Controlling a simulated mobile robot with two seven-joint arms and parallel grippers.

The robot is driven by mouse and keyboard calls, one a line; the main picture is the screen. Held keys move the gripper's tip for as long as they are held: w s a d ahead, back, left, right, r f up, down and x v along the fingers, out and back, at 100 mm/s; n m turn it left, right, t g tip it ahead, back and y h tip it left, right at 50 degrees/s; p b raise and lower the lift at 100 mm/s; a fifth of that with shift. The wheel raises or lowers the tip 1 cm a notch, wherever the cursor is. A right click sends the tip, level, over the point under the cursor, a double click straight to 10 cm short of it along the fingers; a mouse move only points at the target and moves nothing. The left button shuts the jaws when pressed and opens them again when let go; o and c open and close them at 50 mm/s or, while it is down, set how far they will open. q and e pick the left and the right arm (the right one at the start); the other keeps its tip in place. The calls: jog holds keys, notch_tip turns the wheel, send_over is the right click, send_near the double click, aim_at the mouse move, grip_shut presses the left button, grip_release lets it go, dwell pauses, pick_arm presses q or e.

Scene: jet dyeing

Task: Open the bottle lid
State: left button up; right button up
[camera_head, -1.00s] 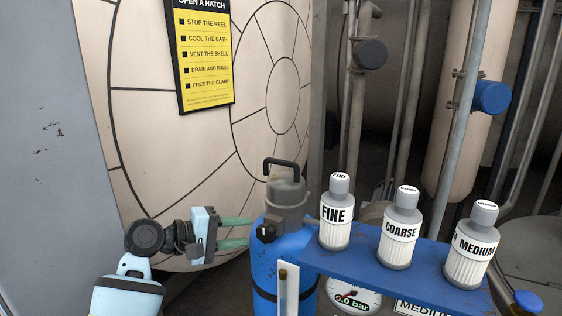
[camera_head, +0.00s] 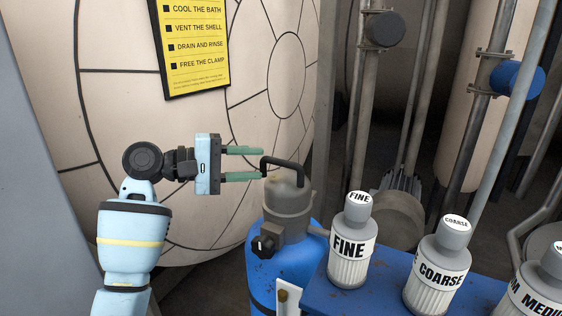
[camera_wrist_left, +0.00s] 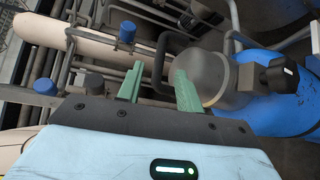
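A blue tank (camera_head: 262,285) stands upright at the centre of the head view. Its grey lid (camera_head: 289,205) carries a black bar handle (camera_head: 284,162) and is seated on top. In the left wrist view the lid (camera_wrist_left: 208,72) and blue tank (camera_wrist_left: 265,108) lie at the right. My left gripper (camera_head: 262,163) is open, level with the handle and just left of it. In the left wrist view the dark handle (camera_wrist_left: 160,62) shows between the open fingers (camera_wrist_left: 158,72), at or beyond their tips; contact cannot be told. My right gripper is not in view.
A blue shelf (camera_head: 385,285) right of the tank holds grey bottles labelled FINE (camera_head: 351,245), COARSE (camera_head: 438,268) and MEDIUM (camera_head: 540,290). A large cream round hatch (camera_head: 130,100) with a yellow sign (camera_head: 195,45) stands behind my left arm. Pipes (camera_head: 370,80) fill the back right.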

aim_at(277, 163)
pick_arm(q)
jog(key=shift+x, duration=3.55)
jog(key=shift+w, duration=0.1)
grip_shut()
